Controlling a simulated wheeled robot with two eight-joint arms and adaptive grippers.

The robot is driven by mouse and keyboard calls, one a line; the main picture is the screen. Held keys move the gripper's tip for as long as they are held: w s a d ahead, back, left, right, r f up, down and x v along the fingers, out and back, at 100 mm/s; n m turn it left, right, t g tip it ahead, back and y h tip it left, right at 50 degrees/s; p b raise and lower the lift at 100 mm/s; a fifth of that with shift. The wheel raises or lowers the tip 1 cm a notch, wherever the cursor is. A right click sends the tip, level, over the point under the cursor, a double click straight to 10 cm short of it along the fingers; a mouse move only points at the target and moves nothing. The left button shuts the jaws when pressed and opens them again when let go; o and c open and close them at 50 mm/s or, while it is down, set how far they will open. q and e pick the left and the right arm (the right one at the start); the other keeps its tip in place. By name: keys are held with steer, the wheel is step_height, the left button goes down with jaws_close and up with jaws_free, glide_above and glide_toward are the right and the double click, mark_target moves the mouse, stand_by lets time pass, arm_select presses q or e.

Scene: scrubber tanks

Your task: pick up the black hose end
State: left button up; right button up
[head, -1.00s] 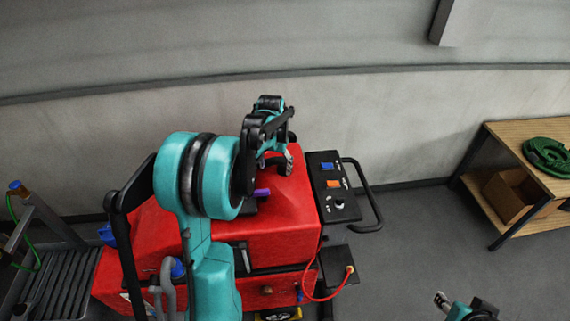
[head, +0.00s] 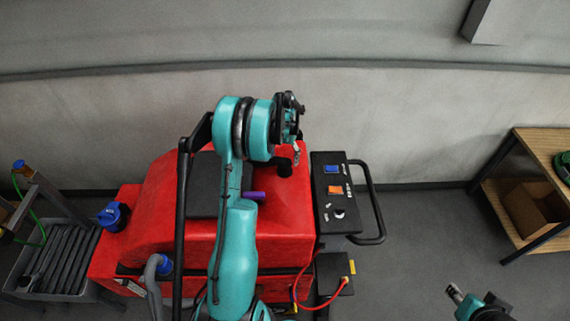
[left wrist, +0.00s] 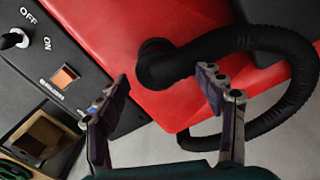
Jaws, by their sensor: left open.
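A black hose (left wrist: 225,42) shows in the left wrist view over the red scrubber body (left wrist: 105,25). Its near end (left wrist: 155,66) is a thick round cuff against the red surface, and the hose curves right and back down in a loop. My left gripper (left wrist: 165,86) is open and empty, with its two fingertips apart on either side below the hose end. In the head view, my left gripper (head: 297,150) is over the top right of the red machine and the arm hides most of the hose. My right gripper (head: 456,293) shows small at the lower right, its jaws unclear.
A black control panel (head: 338,192) with an orange switch and a handle (head: 374,205) stands right of the red body. A purple piece (head: 254,196) and a blue cap (head: 113,216) are on the machine. A wooden shelf (head: 545,140) stands at the far right.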

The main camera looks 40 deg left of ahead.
mark_target(285, 162)
arm_select(q)
steer(key=f, duration=0.2)
steer(key=shift+w+d+f, duration=0.2)
steer(key=shift+f, duration=0.15)
steer(key=shift+f+p, duration=0.3)
steer(key=shift+f, duration=0.05)
steer(key=shift+s, duration=0.25)
steer(key=shift+c, duration=0.4)
arm_select(e)
steer(key=shift+w+r, duration=0.1)
steer(key=shift+r, duration=0.35)
arm_select(q)
steer(key=c, duration=1.3)
steer(key=shift+o, duration=0.2)
arm_select(e)
steer(key=shift+w, duration=0.1)
